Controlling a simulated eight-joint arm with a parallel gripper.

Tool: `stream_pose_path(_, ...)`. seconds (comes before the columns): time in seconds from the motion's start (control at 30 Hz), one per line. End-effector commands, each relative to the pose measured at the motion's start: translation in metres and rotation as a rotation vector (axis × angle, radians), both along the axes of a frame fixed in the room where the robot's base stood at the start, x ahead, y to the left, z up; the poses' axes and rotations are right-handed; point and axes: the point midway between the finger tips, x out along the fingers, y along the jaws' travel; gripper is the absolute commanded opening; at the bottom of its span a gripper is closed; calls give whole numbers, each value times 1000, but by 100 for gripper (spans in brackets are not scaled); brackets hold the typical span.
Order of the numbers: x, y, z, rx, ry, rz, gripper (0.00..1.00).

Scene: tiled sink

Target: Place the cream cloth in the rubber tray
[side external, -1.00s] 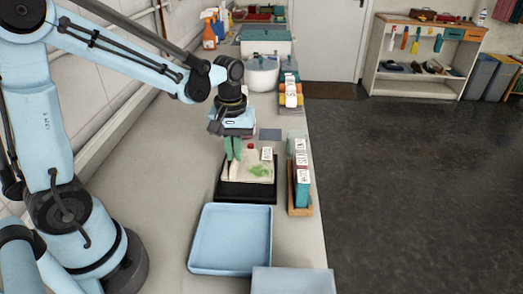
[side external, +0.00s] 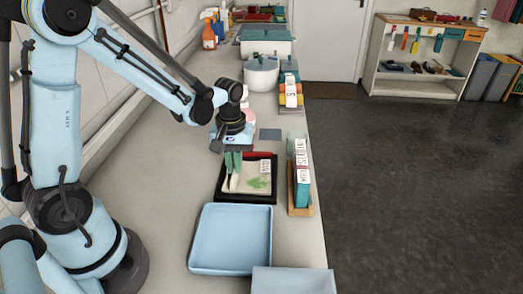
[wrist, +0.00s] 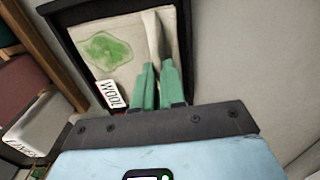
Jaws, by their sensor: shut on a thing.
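The cream cloth (side external: 260,186) has a green stain and a white tag. It lies within the black rubber tray (side external: 244,199) on the counter. My gripper (side external: 233,171) is over the tray's left side with its green fingers pointing down, shut on a raised fold of the cloth. In the wrist view the cloth (wrist: 132,22) spreads away from the fingers (wrist: 159,68), with the fold standing between their tips. The tray's dark rim (wrist: 62,45) runs along the cloth's left side. The cloth's underside is hidden.
A blue tray (side external: 230,240) is in front of the black tray. A wooden holder (side external: 301,205) with labelled folded cloths stands close on the right, near the counter edge. A white pot (side external: 262,75) and spray bottles (side external: 209,35) stand farther back.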

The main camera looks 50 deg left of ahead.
Motion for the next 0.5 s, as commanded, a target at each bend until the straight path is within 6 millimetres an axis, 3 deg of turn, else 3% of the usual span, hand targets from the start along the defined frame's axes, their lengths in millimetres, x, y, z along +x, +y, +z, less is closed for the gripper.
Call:
stream_pose_path(0.03,0,0,0,0,0,0,15)
stream_pose_path(0.17,0,0,0,0,0,0,34)
stream_pose_path(0.5,0,0,2,0,0,0,36)
